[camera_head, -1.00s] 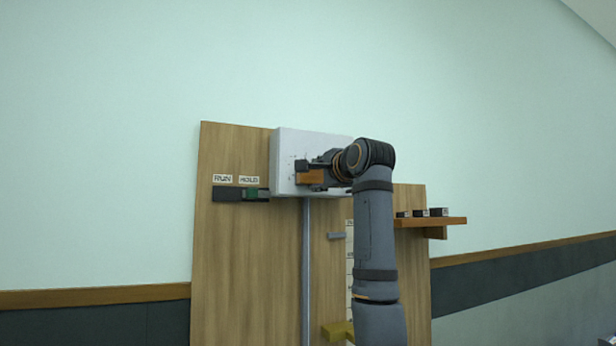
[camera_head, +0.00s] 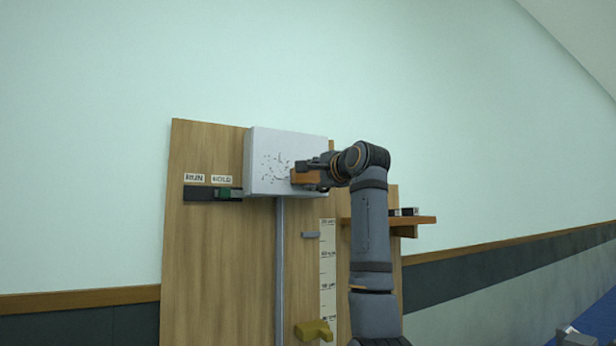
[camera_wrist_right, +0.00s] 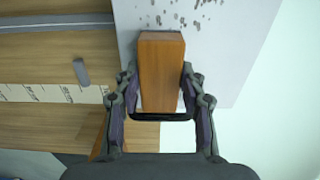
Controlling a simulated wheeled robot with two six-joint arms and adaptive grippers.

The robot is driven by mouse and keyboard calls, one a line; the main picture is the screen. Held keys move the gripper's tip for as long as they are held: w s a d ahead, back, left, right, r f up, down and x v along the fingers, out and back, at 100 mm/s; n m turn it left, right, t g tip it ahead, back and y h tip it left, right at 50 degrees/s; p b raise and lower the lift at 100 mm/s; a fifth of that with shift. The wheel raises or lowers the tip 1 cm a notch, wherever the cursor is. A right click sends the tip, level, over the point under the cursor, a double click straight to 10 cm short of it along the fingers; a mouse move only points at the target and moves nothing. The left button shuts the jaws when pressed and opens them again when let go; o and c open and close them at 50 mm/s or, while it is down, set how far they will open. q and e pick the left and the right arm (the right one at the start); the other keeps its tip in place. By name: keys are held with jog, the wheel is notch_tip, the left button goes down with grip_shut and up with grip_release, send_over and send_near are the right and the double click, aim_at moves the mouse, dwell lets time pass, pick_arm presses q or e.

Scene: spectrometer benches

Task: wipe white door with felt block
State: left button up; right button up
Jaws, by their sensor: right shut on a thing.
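The white door (camera_head: 290,143) is the front of a pale box high on the wooden board; it also fills the upper part of the right wrist view (camera_wrist_right: 232,62). Dark specks (camera_head: 276,167) are scattered over its middle. My right gripper (camera_head: 312,172) is shut on the orange-brown felt block (camera_wrist_right: 161,70), with a finger on each side of it. The block is at the right part of the door, beside the specks in the head view. Its far end faces the door; I cannot tell whether it touches. My left gripper is not in view.
A dark slider with a green part (camera_head: 222,194) sits left of the door under RUN and HOLD labels. A grey rail (camera_head: 280,270), a scale strip (camera_head: 327,270) and a yellow handle (camera_head: 313,331) are below. A small shelf (camera_head: 425,220) juts out at right.

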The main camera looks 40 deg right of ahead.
jog(key=shift+w+a+r, duration=0.2)
jog(key=shift+a+r, duration=0.05)
jog(key=shift+a, duration=0.5)
jog(key=shift+w+a+r, duration=0.15)
jog(key=shift+a+r, duration=0.05)
jog(key=shift+a, duration=0.55)
jog(key=shift+w+a+r, duration=0.2)
jog(key=shift+a+r, duration=0.05)
jog(key=shift+a, duration=0.5)
jog(key=shift+w+a+f+b, duration=0.15)
jog(key=shift+a+b, duration=0.15)
jog(key=shift+a, duration=0.15)
jog(key=shift+w+a, duration=0.25)
jog(key=shift+a, duration=0.9)
jog(key=shift+w+a, duration=0.3)
jog(key=shift+a, duration=0.85)
jog(key=shift+w+a, duration=0.25)
jog(key=shift+a, duration=0.9)
jog(key=shift+d+r+p, duration=0.15)
jog(key=shift+r+p, duration=0.05)
jog(key=shift+r, duration=0.3)
jog(key=shift+d+r+p, duration=0.15)
jog(key=shift+r+p, duration=0.05)
jog(key=shift+r, duration=0.3)
jog(key=shift+s+d, duration=0.1)
